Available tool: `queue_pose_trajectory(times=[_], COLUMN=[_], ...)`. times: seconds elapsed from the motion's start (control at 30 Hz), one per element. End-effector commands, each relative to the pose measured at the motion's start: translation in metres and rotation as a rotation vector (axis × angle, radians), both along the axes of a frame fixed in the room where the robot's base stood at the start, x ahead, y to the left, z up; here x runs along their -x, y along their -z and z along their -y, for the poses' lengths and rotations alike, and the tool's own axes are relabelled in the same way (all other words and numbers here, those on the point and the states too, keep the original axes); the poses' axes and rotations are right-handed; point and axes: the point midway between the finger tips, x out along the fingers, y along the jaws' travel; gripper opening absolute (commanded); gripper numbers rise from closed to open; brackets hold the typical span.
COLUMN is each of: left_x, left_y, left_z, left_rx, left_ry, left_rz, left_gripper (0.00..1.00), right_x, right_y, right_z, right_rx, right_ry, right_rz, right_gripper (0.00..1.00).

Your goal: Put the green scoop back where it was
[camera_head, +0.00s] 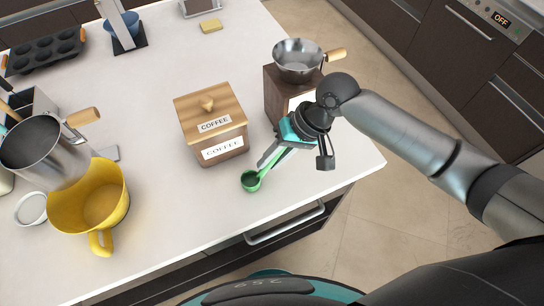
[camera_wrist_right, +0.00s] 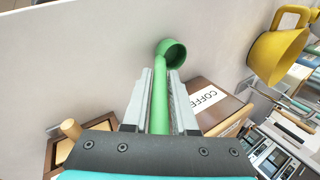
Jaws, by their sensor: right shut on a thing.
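The green scoop (camera_head: 252,180) is in my right gripper (camera_head: 272,158), above the white counter. In the right wrist view its handle (camera_wrist_right: 160,105) lies between the two fingers of the gripper (camera_wrist_right: 160,90), with the round bowl (camera_wrist_right: 174,53) beyond the fingertips. The gripper is shut on the handle. In the head view the bowl hangs low to the left, close to the counter's front edge; whether it touches the counter I cannot tell. The wooden coffee box (camera_head: 222,140) stands just left of the gripper with its lid on. My left gripper is not in view.
A dark wooden grinder (camera_head: 278,94) with a metal bowl (camera_head: 298,58) stands behind my right gripper. A yellow mug (camera_head: 92,205) and a steel pot (camera_head: 42,150) are at the left. The counter (camera_head: 180,220) is clear in front of the coffee box.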

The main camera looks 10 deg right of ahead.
Motion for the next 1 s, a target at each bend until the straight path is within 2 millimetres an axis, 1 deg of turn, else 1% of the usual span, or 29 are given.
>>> queue_pose_trajectory(times=[0.03,0.2,0.3,0.53,0.67,0.77,1.0], left_x=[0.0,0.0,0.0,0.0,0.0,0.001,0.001], left_y=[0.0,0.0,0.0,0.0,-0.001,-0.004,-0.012], left_z=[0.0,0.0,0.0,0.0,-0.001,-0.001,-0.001], left_rx=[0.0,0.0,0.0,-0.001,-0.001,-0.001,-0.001], left_ry=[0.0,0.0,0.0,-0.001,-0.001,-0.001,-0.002], left_rz=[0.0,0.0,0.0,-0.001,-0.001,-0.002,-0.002], left_gripper=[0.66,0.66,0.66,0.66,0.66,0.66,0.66], right_x=[0.0,0.0,0.0,0.0,0.0,-0.001,-0.003], right_y=[0.001,0.001,0.001,0.001,-0.007,-0.022,-0.068], right_z=[0.0,0.0,0.0,0.0,0.003,0.011,0.037], right_rx=[0.0,0.0,0.0,0.0,0.002,0.001,0.002], right_ry=[0.0,0.0,0.0,0.0,0.001,0.002,0.002], right_rz=[-0.001,-0.001,-0.001,-0.001,0.001,0.002,0.003], right_gripper=[0.27,0.46,0.56,0.56,0.56,0.56,0.56])
